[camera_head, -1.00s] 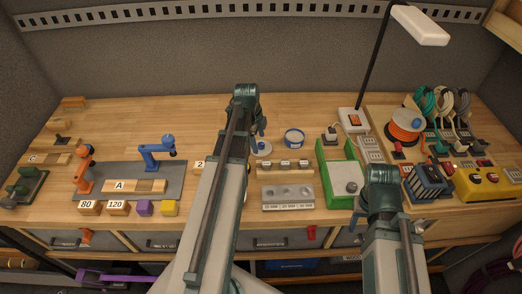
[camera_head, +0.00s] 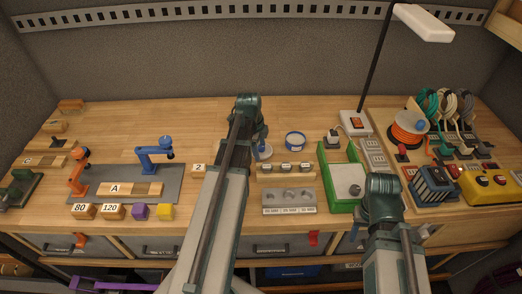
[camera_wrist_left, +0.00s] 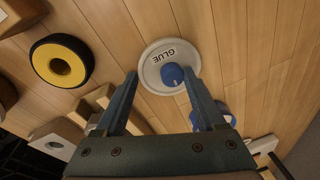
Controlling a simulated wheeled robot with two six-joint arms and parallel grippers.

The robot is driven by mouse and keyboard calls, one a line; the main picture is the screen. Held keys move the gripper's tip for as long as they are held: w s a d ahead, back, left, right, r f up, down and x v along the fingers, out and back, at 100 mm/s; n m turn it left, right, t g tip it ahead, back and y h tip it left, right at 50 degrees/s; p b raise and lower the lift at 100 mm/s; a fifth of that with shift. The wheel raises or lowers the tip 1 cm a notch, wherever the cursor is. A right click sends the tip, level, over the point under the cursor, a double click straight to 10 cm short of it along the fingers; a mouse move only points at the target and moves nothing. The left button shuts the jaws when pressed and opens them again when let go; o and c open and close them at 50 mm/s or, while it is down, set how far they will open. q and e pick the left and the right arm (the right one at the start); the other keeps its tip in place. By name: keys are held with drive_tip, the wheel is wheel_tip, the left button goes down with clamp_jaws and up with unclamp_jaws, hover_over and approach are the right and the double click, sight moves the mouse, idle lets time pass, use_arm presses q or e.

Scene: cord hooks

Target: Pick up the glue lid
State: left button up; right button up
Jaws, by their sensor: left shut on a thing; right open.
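The glue lid (camera_wrist_left: 160,55) is a round pale disc marked GLUE with a blue knob, seen in the left wrist view. In the head view the lid (camera_head: 265,152) lies right of my left arm, partly hidden by it.
A wooden block with several pegs (camera_head: 285,176) and a grey block with hollows (camera_head: 288,201) are in front. A black and yellow roll (camera_wrist_left: 62,60) lies close by. The back middle of the bench is clear.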

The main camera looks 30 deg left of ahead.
use_arm(q)
wheel_tip(320, 180, up, 10)
drive_tip(key=p, duration=1)
use_arm(e)
wheel_tip(320, 180, up, 10)
drive_tip(key=shift+w, duration=0.1)
